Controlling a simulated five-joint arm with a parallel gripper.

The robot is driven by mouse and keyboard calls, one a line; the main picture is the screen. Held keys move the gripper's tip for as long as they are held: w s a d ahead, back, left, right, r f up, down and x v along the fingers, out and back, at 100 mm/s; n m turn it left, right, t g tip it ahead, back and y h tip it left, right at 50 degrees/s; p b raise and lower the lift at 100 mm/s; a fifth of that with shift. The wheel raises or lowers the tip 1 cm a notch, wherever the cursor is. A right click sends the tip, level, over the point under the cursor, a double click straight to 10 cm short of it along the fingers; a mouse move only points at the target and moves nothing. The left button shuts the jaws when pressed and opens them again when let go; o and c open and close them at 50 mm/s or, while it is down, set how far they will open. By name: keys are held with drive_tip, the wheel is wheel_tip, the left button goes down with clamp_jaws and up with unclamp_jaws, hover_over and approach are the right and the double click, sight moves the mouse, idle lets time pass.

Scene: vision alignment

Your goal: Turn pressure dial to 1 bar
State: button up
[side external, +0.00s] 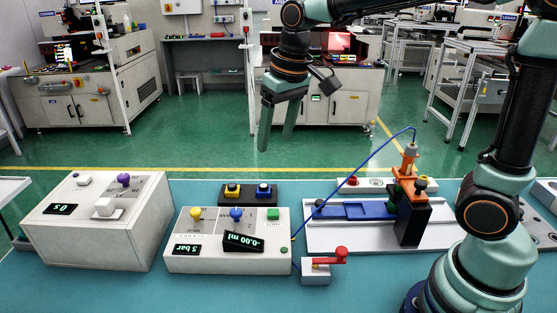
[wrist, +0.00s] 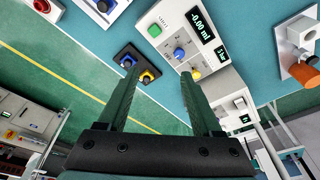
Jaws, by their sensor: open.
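The white control box (side external: 228,262) stands on the teal table in the side view, left of centre. It has a yellow dial (side external: 196,214), a blue dial (side external: 236,215) and a green button (side external: 273,214). Its left display (side external: 187,250) seems to read 5 bar, on the yellow dial's side. A tilted display (side external: 243,242) reads -0.00 ml. My gripper (side external: 276,146) is open and empty, above and behind the box, apart from it. In the wrist view the yellow dial (wrist: 195,74) lies near the right fingertip of my gripper (wrist: 159,76).
A black box (side external: 248,195) with yellow and blue buttons stands behind the control box. Another white box (side external: 100,222) stands to the left.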

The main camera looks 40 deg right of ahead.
sight(236, 211)
drive_tip(key=w+a+f+g, duration=0.2)
drive_tip(key=w+a+f, duration=0.4)
drive_tip(key=w+f, duration=0.1)
wheel_tip(236, 211, down, 12)
drive_tip(key=shift+a+r, duration=0.1)
drive_tip(key=shift+r, duration=0.1)
idle(0.3)
clamp_jaws()
